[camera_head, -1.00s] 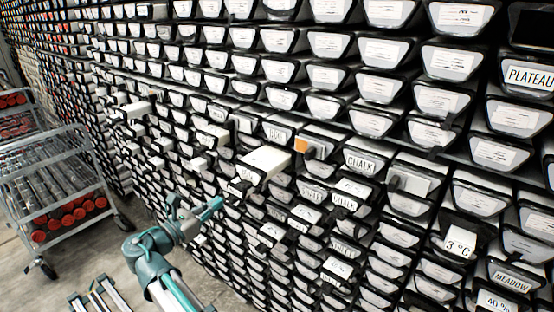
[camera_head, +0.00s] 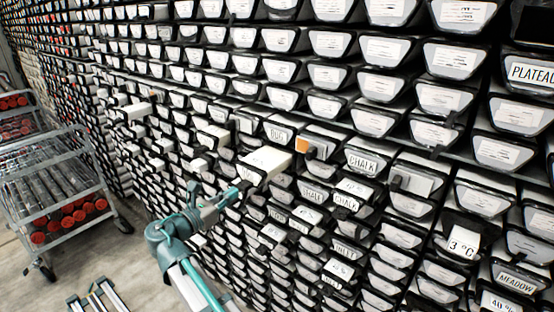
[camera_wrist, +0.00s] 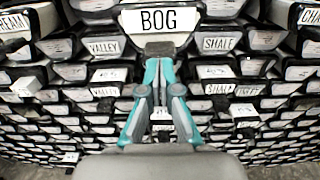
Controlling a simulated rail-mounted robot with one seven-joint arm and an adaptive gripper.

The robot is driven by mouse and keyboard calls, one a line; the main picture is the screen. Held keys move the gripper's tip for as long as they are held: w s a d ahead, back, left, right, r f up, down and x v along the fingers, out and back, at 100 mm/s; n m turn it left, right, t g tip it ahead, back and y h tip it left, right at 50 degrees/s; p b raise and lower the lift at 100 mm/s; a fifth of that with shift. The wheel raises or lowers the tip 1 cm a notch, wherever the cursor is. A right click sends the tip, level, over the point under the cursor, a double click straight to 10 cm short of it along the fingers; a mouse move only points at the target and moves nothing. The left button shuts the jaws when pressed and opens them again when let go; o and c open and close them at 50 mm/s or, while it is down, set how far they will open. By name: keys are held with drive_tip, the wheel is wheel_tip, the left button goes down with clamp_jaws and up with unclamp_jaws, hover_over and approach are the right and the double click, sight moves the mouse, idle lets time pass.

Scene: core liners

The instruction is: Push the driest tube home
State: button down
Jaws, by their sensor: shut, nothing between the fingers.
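A long pale tube (camera_head: 267,159) sticks far out of the rack, its white top showing. In the wrist view a tube end labelled BOG (camera_wrist: 158,19) is directly ahead, above my fingers, and seems to be this same tube. My gripper (camera_head: 239,190) is shut and empty, just below and in front of its end; its teal fingers (camera_wrist: 163,64) point at the lower edge of that end. I cannot tell whether they touch it. Other tubes stick out less, one with an orange patch (camera_head: 318,144) and one grey-white (camera_head: 414,183). Small hanging cards are mostly unreadable.
The rack of labelled tube ends fills most of the view. Cards reading 3 °C (camera_head: 462,243) and 40 % (camera_head: 498,303) hang at lower right. A metal cart (camera_head: 62,172) with red-capped tubes stands left. Bare floor (camera_head: 132,273) lies between cart and rack.

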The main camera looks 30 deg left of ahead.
sight(241, 185)
drive_tip(key=shift+w, duration=0.15)
drive_tip(key=shift+p+x, duration=0.85)
drive_tip(key=shift+x, duration=3.05)
drive_tip(key=shift+r, duration=0.1)
drive_tip(key=shift+p+v, duration=0.5)
drive_tip(key=shift+v, duration=1.3)
drive_tip(key=v, duration=1.1)
drive_tip(key=shift+s, duration=0.45)
